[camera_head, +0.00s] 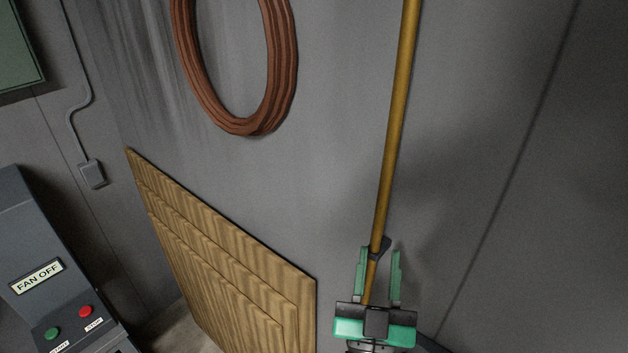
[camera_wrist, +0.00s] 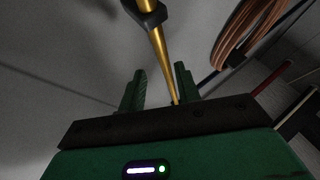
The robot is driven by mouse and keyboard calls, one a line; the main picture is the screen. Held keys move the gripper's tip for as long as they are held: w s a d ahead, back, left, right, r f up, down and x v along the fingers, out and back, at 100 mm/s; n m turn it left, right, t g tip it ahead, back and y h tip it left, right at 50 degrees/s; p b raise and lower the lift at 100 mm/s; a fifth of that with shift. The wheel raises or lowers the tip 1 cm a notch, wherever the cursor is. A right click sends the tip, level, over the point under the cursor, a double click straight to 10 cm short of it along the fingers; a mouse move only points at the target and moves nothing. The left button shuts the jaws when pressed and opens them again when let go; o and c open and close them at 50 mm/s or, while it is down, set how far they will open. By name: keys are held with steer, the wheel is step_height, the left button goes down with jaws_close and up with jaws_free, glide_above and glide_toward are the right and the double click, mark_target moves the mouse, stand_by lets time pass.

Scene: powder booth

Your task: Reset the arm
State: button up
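My gripper (camera_head: 379,252) is at the lower right of the head view, its two green fingers pointing up the picture and standing apart. In the wrist view my gripper (camera_wrist: 160,68) also shows both fingers spread with a gap between them. A yellow-brown pole (camera_head: 397,110) runs down the grey wall and passes in line with that gap. The pole (camera_wrist: 162,55) does not appear gripped; how far it lies beyond the fingers I cannot tell.
Wooden panels (camera_head: 220,270) lean against the wall left of my gripper. A brown coiled hose (camera_head: 240,124) hangs above them. A control box (camera_head: 45,265) reading "FAN OFF", with green and red buttons, stands at lower left. The wall to the right is bare.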

steer(key=s+a+r+y, duration=0.1)
steer(key=s+a+r, duration=0.2)
steer(key=r, duration=0.6)
steer(key=s+a+r+n+y+p, duration=0.1)
steer(key=s+a+r, duration=0.3)
steer(key=r, duration=0.6)
steer(key=s+a+r+n+t+y+p, duration=0.1)
steer(key=s+a+r+y, duration=0.2)
steer(key=s+r, duration=0.4)
step_height(320, 180, up, 2)
steer(key=shift+a+r, duration=0.25)
steer(key=shift+a, duration=0.3)
